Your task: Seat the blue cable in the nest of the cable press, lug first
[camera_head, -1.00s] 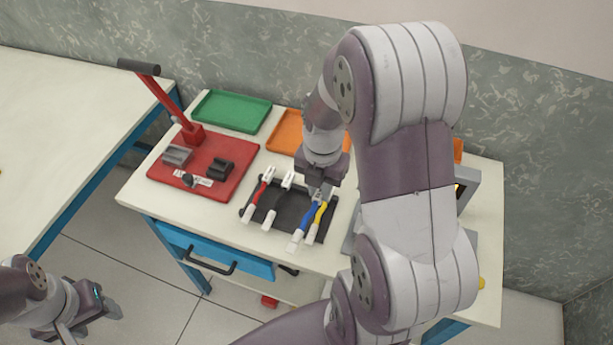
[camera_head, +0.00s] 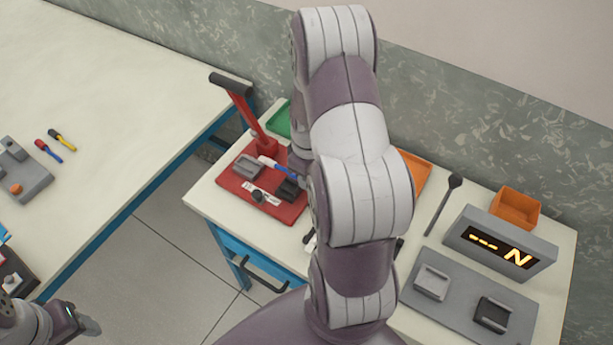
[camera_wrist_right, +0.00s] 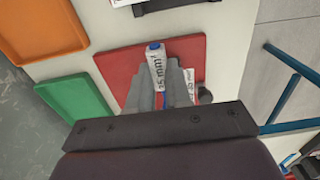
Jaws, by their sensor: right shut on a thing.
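The cable press has a red base (camera_head: 234,184), a red lever (camera_head: 257,126) with a dark handle, a grey block (camera_head: 248,166) and a black block (camera_head: 289,189). The blue cable (camera_head: 284,170) is above the base, its white end pointing left toward the grey block. Whether it touches the block I cannot tell. My right gripper is hidden behind my arm in the head view. In the right wrist view my right gripper (camera_wrist_right: 160,84) is shut on the cable, whose white printed sleeve (camera_wrist_right: 157,66) shows over the red base. My left gripper (camera_head: 84,322) is at the lower left, fingers unclear.
A green tray (camera_wrist_right: 70,97) and an orange tray (camera_wrist_right: 42,30) lie beside the press. A grey display box (camera_head: 500,245), an orange bin (camera_head: 515,207) and a grey plate (camera_head: 460,297) with two blocks are at the right. My right arm hides the table's middle.

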